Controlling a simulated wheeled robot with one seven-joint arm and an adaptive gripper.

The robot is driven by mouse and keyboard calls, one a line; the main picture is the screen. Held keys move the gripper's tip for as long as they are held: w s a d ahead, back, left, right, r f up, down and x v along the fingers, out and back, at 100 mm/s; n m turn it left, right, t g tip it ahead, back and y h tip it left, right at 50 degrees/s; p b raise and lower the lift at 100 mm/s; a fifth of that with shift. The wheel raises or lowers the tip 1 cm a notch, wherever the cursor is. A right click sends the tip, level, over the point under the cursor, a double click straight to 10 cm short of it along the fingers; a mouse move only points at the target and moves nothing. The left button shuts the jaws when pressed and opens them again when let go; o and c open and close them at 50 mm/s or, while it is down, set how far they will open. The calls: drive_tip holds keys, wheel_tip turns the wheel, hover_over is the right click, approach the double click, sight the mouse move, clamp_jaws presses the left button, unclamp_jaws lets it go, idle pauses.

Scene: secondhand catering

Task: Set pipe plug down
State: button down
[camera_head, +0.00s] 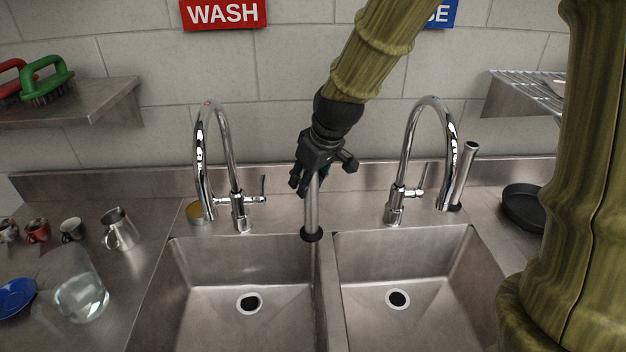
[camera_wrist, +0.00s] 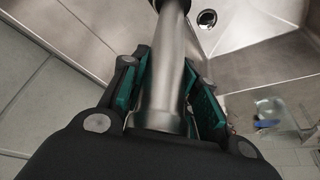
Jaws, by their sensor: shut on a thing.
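My gripper (camera_head: 311,182) is shut on the pipe plug (camera_head: 312,211), a grey metal tube with a black foot. The plug hangs nearly upright, its foot in front of the back end of the divider between the two sink basins. I cannot tell whether the foot touches the steel. In the wrist view the tube (camera_wrist: 167,70) runs between the teal finger pads of my gripper (camera_wrist: 172,85). The left basin (camera_head: 205,280) and right basin (camera_head: 430,275) each have an open drain: the left drain (camera_head: 249,302) and the right drain (camera_head: 397,299).
Tall chrome faucets stand left (camera_head: 240,205) and right (camera_head: 395,205) of the plug. A second metal tube (camera_head: 462,175) stands behind the right faucet. A steel pitcher (camera_head: 120,230), mugs (camera_head: 71,230) and a glass jar (camera_head: 80,295) crowd the left counter. A black pan (camera_head: 523,207) lies right.

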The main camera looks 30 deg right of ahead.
drive_tip(key=w+d+f+p, duration=0.2)
drive_tip(key=w+p, duration=0.1)
drive_tip(key=w, duration=0.3)
drive_tip(key=w+d+f+p, duration=0.2)
drive_tip(key=w+d, duration=0.1)
drive_tip(key=w, duration=0.4)
drive_tip(key=shift+f+p, duration=0.4)
drive_tip(key=shift+w+d+f, duration=0.1)
drive_tip(key=c, duration=1.2)
unclamp_jaws()
drive_tip(key=shift+o, duration=0.6)
drive_tip(key=b+v, duration=0.3)
drive_tip(key=v, duration=0.9)
